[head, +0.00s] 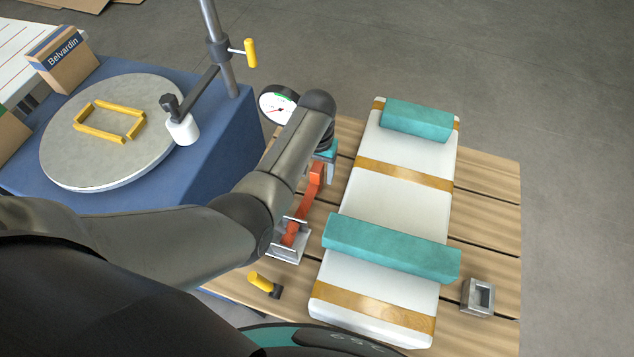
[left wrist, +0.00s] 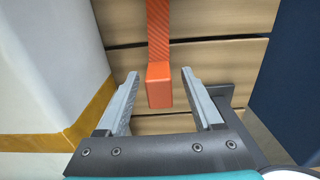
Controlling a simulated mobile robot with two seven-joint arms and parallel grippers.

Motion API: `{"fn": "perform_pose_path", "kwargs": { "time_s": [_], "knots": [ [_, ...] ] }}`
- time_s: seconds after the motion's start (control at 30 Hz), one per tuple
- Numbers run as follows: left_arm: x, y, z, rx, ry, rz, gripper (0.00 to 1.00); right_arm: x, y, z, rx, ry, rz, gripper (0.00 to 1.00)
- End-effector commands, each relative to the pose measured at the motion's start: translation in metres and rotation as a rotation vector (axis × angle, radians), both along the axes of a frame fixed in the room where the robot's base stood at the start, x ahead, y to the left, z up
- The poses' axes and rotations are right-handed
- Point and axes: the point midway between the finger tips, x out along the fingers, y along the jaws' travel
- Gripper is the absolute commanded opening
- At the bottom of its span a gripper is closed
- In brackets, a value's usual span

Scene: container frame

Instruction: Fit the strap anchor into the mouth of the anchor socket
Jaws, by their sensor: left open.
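The strap anchor, an orange block (left wrist: 160,87), is at the end of an orange strap (left wrist: 158,30). In the left wrist view it stands between the fingers of my left gripper (left wrist: 160,78), with visible gaps on both sides. In the head view the strap (head: 303,205) runs from a pale metal bracket (head: 288,250) up to my left gripper (head: 322,160), which is open and partly hidden by my arm. The anchor socket, a grey block with a square mouth (head: 478,297), sits at the pallet's right front corner. My right gripper is not in view.
A long white package with gold bands (head: 385,205) and teal blocks (head: 390,248) lies between the strap and the socket. A yellow-handled piece (head: 262,283) lies near the bracket. A blue stand (head: 220,135) with a round plate (head: 100,165) and a post (head: 218,50) are at left.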

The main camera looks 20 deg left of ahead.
Motion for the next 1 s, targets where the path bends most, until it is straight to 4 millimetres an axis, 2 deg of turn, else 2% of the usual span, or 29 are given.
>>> {"fn": "perform_pose_path", "kwargs": {
  "time_s": [0.27,0.87,1.0],
  "knots": [
    [0.0005,-0.0002,-0.0038,0.0,-0.002,0.0,0.68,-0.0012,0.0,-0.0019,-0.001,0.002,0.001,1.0],
    [0.0003,-0.0004,-0.0037,0.0,-0.001,0.0,0.02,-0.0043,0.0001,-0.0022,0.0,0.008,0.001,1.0],
    [0.0003,-0.0004,-0.0037,0.0,-0.001,0.0,0.0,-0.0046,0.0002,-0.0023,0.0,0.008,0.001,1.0]
  ]
}}
